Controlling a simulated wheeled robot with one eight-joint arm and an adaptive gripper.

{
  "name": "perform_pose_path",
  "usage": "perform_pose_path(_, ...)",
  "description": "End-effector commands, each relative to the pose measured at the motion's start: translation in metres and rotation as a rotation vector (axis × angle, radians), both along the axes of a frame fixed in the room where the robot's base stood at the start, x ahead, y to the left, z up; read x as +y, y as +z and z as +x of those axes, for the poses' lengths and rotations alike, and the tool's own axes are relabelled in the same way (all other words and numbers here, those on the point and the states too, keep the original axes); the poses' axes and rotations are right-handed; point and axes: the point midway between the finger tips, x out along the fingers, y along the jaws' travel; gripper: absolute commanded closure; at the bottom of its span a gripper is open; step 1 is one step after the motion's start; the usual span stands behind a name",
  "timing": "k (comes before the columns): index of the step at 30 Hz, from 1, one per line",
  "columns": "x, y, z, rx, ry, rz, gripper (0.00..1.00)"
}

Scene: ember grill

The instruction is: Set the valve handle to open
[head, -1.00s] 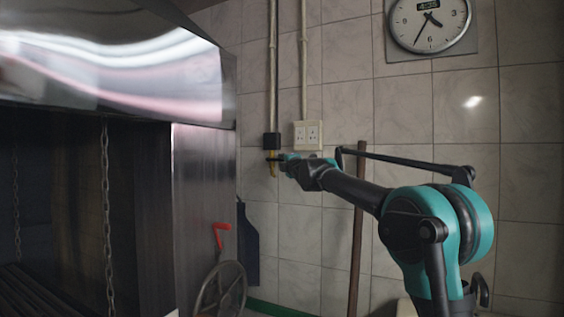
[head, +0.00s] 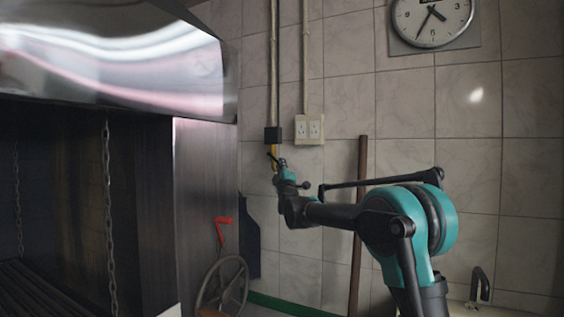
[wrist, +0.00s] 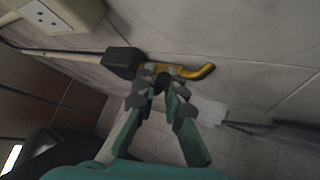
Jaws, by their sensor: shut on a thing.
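The yellow valve handle (head: 274,149) hangs just below a black block (head: 273,134) at the lower end of a wall pipe. In the wrist view the handle (wrist: 203,72) runs out from the black block (wrist: 122,62), roughly in line with the pipe, and ends in a bent tip. My gripper (head: 274,162) reaches up to the handle from below right. In the wrist view my gripper (wrist: 160,72) has its fingers closed around the handle's middle, near the block. The fingers hide part of the handle there.
A white double socket (head: 309,129) is on the tiled wall right of the block. A steel grill hood (head: 110,70) and side panel fill the left. A spoked wheel (head: 222,287) and red crank (head: 222,228) stand below. A brown pole (head: 358,220) leans behind my arm.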

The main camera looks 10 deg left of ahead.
Motion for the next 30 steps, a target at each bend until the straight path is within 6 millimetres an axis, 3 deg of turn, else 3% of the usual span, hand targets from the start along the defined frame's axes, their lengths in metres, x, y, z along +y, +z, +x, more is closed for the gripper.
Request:
perform_pose_path(15, 0.026, -0.025, 0.009, -0.166, 0.002, 0.461, 1.0)
perform_pose_path(30, 0.051, -0.033, 0.018, -0.301, 0.001, 0.828, 1.0)
